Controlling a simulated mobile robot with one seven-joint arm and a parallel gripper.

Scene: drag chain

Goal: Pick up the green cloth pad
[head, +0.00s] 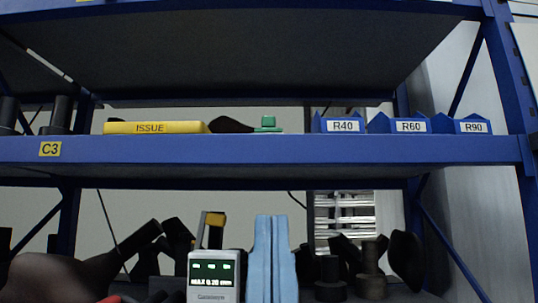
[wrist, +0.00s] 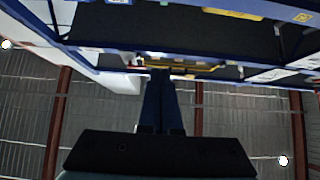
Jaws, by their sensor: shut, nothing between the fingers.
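A small green thing (head: 268,123), a block on a flatter base, sits on the middle shelf. It is the only green object I make out, and I cannot tell whether it is cloth. It stands right of a dark rounded shape and left of the blue bins. My gripper (wrist: 160,76) shows in the wrist view, its two dark fingers together and empty. The fingers point toward a blue-edged shelf with a yellow strip near their tips. I cannot make out the green thing there. I cannot clearly identify my gripper in the head view.
A yellow ISSUE tray (head: 155,128) lies left on the shelf (head: 280,150). Blue bins R40 (head: 341,126), R60 (head: 410,126) and R90 (head: 472,127) stand right. Below are a grey meter (head: 214,277), a light blue upright thing (head: 272,260) and several dark parts. An upper shelf overhangs.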

